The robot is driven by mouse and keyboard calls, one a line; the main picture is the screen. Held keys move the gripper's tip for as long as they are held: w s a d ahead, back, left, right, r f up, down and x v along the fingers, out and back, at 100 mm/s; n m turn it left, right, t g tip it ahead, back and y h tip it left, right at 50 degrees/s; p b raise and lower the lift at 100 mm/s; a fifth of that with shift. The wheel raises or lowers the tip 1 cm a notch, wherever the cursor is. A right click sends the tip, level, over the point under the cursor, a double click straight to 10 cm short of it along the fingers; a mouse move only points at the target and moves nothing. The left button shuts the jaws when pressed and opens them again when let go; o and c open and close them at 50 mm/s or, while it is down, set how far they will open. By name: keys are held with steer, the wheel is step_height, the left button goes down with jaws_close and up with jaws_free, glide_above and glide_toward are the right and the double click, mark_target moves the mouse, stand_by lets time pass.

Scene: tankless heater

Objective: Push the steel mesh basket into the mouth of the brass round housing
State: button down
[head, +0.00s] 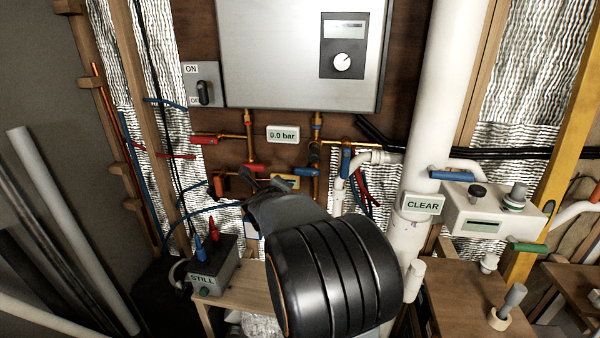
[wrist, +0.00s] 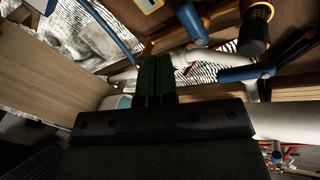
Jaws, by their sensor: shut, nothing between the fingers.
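My gripper shows in the head view (head: 267,184), in front of the pipes below the heater, with my dark wrist hiding much behind it. In the wrist view its narrow dark fingers (wrist: 154,78) are closed together with nothing between them. A brass-coloured ring (wrist: 258,11), which looks like the round housing, shows at the upper right of the wrist view. A dark grey cylindrical piece (wrist: 254,40) sits at this ring, apart from my fingers. I cannot tell if it is the mesh basket or how deep it sits. Neither is clearly made out in the head view.
The heater cabinet (head: 300,70) hangs above. Pipes with red (head: 204,139) and blue (head: 346,162) valve handles stand close around my gripper. A grey STILL box (head: 212,268) stands lower left.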

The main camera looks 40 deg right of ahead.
mark_target(312, 157)
steer(key=s+d+r+n+g+h, duration=0.2)
steer(key=s+d+r+n+h, duration=0.2)
steer(key=r+h, duration=0.25)
steer(key=shift+y, duration=0.25)
steer(key=shift+p+x, duration=0.5)
steer(key=shift+x, duration=2.15)
steer(key=shift+s+r, duration=0.1)
steer(key=shift+w+d, duration=0.25)
steer(key=shift+d, duration=0.05)
steer(key=shift+w+d, duration=0.2)
steer(key=shift+d, duration=0.15)
steer(key=shift+s+a, duration=0.1)
steer(key=shift+a, duration=0.05)
steer(key=shift+s+a+b, duration=0.25)
steer(key=shift+s+a, duration=0.15)
steer(key=shift+a, duration=0.2)
steer(key=shift+s+a+b, duration=0.25)
steer(key=shift+s+a, duration=0.15)
steer(key=shift+a, duration=0.2)
steer(key=b+v, duration=0.2)
steer(key=v, duration=1.1)
steer(key=shift+w, duration=0.2)
